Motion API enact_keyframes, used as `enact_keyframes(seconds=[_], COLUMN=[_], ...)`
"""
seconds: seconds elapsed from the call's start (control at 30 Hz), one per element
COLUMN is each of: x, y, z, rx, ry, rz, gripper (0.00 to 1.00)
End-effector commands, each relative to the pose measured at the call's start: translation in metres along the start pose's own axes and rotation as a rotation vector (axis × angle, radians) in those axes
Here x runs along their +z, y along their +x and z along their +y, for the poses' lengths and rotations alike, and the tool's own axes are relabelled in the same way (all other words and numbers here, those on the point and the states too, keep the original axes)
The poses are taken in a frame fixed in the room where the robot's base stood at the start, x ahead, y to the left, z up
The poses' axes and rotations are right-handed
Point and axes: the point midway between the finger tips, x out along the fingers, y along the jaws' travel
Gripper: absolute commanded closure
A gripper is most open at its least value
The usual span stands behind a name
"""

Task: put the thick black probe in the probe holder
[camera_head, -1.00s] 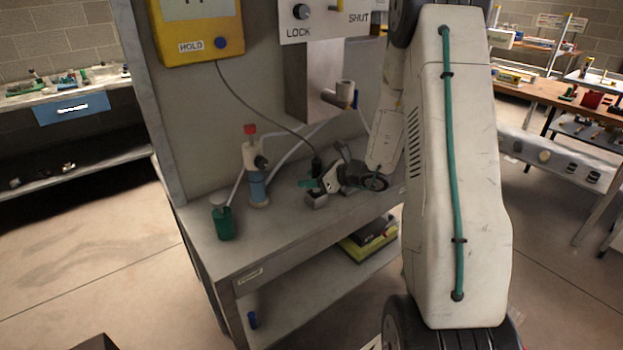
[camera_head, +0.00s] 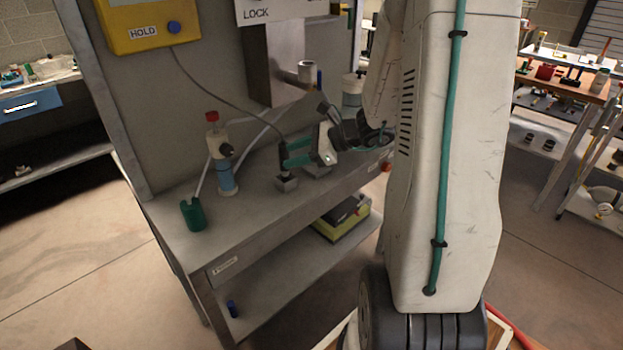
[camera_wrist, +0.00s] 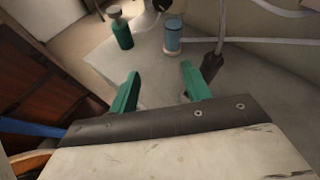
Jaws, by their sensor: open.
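The thick black probe (camera_head: 283,157) stands upright on the bench, its cable rising to the yellow meter. In the wrist view the probe (camera_wrist: 211,64) is just outside the right finger, not between the fingers. My gripper (camera_head: 297,153) has teal fingers that are apart and empty, close to the probe; whether they touch it I cannot tell. In the wrist view the gripper (camera_wrist: 158,84) has bare bench between its fingers. A green slotted cup, apparently the probe holder (camera_head: 193,213), stands near the bench's front left edge; the holder (camera_wrist: 122,32) is beyond the left finger.
A red-capped bottle with a blue lower part (camera_head: 222,160) stands between the holder and probe. Pale tubing runs behind it. The yellow meter (camera_head: 150,20) hangs on the panel. Bench front is clear between holder and blocks.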

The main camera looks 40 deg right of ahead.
Motion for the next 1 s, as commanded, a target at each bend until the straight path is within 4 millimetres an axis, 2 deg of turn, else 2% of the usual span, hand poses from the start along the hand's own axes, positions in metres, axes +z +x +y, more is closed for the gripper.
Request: enact_keyframes(seconds=[0.03, 0.1, 0.2, 0.3, 0.4, 0.5, 0.6, 0.73, 0.83, 1.0], x=[0.031, 0.062, 0.095, 0.116, 0.126, 0.129, 0.127, 0.124, 0.123, 0.121], y=[0.006, 0.01, 0.006, -0.007, -0.028, -0.054, -0.081, -0.108, -0.121, -0.129], z=[0.025, 0.063, 0.118, 0.169, 0.211, 0.242, 0.261, 0.27, 0.271, 0.271], rx=[0.09, 0.224, 0.41, 0.587, 0.751, 0.901, 1.026, 1.137, 1.187, 1.217], ry=[-0.131, -0.322, -0.595, -0.867, -1.138, -1.407, -1.649, -1.885, -1.994, -2.054], rz=[0.013, 0.037, 0.072, 0.109, 0.154, 0.206, 0.265, 0.342, 0.385, 0.415], gripper=[0.52, 0.52, 0.52, 0.52, 0.52, 0.52, 0.52, 0.52, 0.52, 0.52])
